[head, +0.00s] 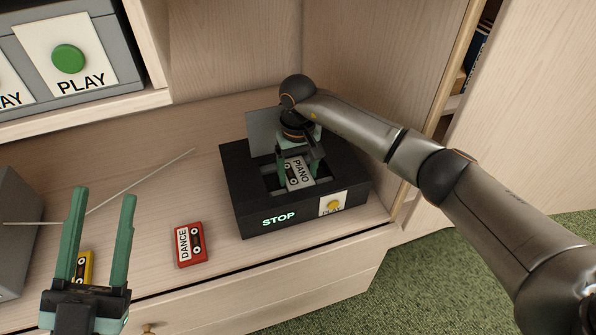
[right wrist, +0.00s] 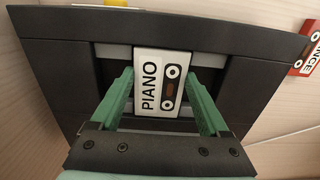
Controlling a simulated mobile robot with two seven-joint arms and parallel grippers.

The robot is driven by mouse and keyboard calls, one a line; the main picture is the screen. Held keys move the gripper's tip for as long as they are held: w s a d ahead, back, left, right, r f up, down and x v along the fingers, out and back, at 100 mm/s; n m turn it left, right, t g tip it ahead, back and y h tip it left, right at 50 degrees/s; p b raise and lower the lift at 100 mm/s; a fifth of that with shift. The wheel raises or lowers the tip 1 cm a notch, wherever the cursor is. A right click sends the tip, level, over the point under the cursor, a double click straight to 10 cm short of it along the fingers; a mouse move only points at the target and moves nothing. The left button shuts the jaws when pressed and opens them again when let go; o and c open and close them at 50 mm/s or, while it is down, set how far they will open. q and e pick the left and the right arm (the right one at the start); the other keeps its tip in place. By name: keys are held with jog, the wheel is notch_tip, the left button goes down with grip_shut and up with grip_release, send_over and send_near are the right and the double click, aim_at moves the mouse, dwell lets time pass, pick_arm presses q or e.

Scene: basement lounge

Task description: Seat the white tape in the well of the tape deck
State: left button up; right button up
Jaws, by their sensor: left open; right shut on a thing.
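The white tape (head: 298,173), labelled PIANO, is at the well of the black tape deck (head: 250,212), and it also shows in the right wrist view (right wrist: 160,82). My right gripper (head: 298,166) is shut on the tape, with a green finger on each side of it. In the right wrist view, the tape overlaps the near wall of the well beside the deck's rim (right wrist: 225,40). I cannot tell whether its underside touches the well floor. The deck's grey lid (head: 262,130) stands raised. My left gripper (head: 104,195) is open and empty at lower left.
A red DANCE tape (head: 190,245) lies left of the deck. A yellow tape (head: 87,265) is partly hidden behind my left gripper. The deck front has a lit STOP sign (head: 278,218) and a yellow PLAY button (head: 334,205). A thin rod (head: 140,183) lies left.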

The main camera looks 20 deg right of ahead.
pick_arm(q)
jog(key=shift+s+r+h, duration=0.2)
jog(key=shift+h, duration=0.1)
pick_arm(e)
jog(key=shift+f, duration=0.1)
jog(key=o, duration=1)
pick_arm(q)
jog(key=shift+s+r+m, duration=0.1)
jog(key=shift+r+m, duration=0.15)
jog(key=shift+m, duration=0.05)
pick_arm(e)
jog(key=shift+o, duration=1.2)
jog(key=shift+r, duration=0.2)
